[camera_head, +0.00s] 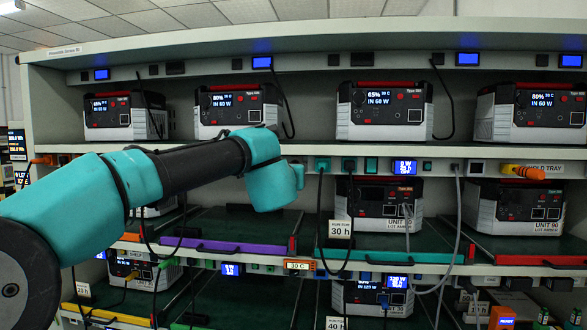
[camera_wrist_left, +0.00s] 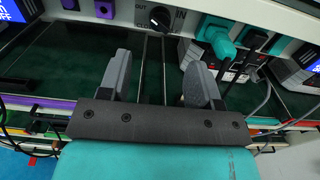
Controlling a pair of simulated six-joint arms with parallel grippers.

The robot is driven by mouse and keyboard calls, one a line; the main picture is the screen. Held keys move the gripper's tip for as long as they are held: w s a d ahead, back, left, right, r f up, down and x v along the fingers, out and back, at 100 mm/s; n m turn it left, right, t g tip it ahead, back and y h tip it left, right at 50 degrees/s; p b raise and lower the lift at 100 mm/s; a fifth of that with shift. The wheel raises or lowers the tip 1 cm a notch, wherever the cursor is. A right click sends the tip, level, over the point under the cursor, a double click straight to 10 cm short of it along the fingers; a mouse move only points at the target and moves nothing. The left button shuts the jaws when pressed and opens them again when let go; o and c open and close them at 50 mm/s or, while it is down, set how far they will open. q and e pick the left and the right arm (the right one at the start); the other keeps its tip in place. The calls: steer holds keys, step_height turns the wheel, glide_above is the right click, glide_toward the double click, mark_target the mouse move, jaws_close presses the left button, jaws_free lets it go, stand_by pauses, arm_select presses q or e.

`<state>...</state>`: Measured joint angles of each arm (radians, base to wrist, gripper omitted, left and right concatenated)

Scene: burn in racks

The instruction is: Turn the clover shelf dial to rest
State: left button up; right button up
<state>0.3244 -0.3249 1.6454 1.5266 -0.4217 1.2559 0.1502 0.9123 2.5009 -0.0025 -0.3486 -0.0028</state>
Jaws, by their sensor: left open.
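The dial (camera_wrist_left: 160,18) is a round black knob on the pale shelf-edge panel at the top of the left wrist view. "OUT" is printed at its upper left, "IN" at its right, and a partly readable label starting "CLO" at its lower left. The direction of its pointer is too small to tell. My left gripper (camera_wrist_left: 160,64) is open and empty, its two grey fingers apart below the knob and not touching it. In the head view my left wrist covers this part of the shelf edge, and the dial and fingers are hidden. My right gripper is not in view.
Teal plugs (camera_wrist_left: 215,33) with cables stick out of the panel just right of the dial. A purple socket (camera_wrist_left: 104,9) is at its left. Power units (camera_head: 384,110) stand on the shelves, and loose cables (camera_head: 455,235) hang in front. A purple tray edge (camera_head: 225,247) lies below.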

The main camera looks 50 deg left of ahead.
arm_select(q)
steer(key=x, duration=0.9)
steer(key=shift+w+a, duration=0.15)
steer(key=shift+a, duration=0.05)
steer(key=c, duration=0.9)
